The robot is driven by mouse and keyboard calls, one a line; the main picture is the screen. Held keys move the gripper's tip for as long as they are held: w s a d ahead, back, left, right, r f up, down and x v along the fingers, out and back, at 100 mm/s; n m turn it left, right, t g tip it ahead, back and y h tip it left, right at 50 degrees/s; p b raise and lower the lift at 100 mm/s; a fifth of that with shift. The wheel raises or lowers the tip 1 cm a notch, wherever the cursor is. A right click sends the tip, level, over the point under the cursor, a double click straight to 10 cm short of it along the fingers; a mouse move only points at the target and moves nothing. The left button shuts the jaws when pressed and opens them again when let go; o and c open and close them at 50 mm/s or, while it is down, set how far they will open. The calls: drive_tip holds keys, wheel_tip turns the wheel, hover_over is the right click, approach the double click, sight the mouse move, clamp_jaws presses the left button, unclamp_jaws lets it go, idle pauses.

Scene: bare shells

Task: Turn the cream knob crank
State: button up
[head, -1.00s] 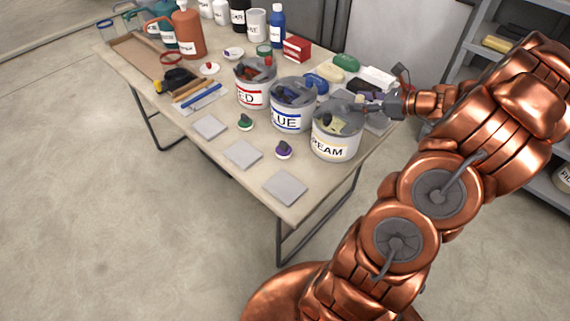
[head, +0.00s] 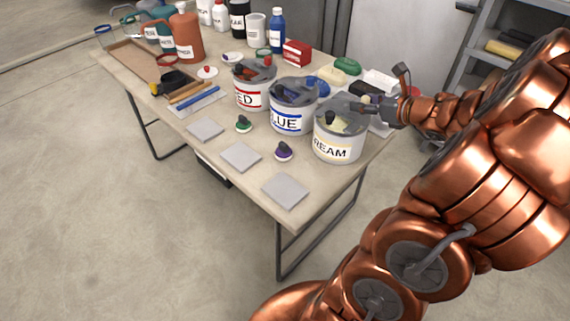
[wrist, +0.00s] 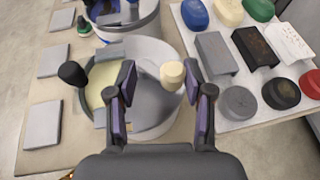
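The cream tin (head: 338,150) stands at the near right corner of the table, its label partly readable. Its cream knob (wrist: 172,75) stands upright on the lid's grey crank in the wrist view. It also shows as a small pale spot beside my fingertips in the head view (head: 365,100). My gripper (wrist: 160,70) is open over the lid, with the knob between its fingers, nearer the right one. I see gaps on both sides of the knob. A black knob (wrist: 72,74) is at the lid's left side. My gripper hides part of the lid.
The blue tin (head: 292,120) and red tin (head: 254,95) stand in a row beside the cream tin. Grey square plates (head: 285,190) lie along the table's front. A pale board (wrist: 265,105) with several coloured blocks lies right of the tin in the wrist view.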

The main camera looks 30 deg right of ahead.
drive_tip(key=shift+s+a+f+m+h+b, duration=0.15)
drive_tip(key=shift+m+h+b, duration=0.15)
drive_tip(key=shift+b, duration=0.25)
drive_tip(key=shift+a+m+h+b, duration=0.2)
drive_tip(key=shift+m+h+b, duration=0.5)
drive_tip(key=shift+b, duration=0.4)
drive_tip(key=shift+s+r, duration=0.15)
drive_tip(key=shift+r, duration=0.05)
drive_tip(key=shift+p+v, duration=0.5)
drive_tip(key=shift+v, duration=3.3)
drive_tip(key=a+f+n+g+y, duration=0.2)
drive_tip(key=a+n, duration=0.5)
drive_tip(key=a, duration=0.6)
drive_tip(key=w+a+f+n+g+y, duration=0.1)
drive_tip(key=a+n+g+y, duration=0.3)
drive_tip(key=a+n, duration=0.4)
drive_tip(key=shift+w+a+f+n+g+y+p, duration=0.35)
drive_tip(key=shift+a+f+y, duration=0.25)
drive_tip(key=shift+a, duration=2.05)
drive_tip(key=shift+s, duration=0.1)
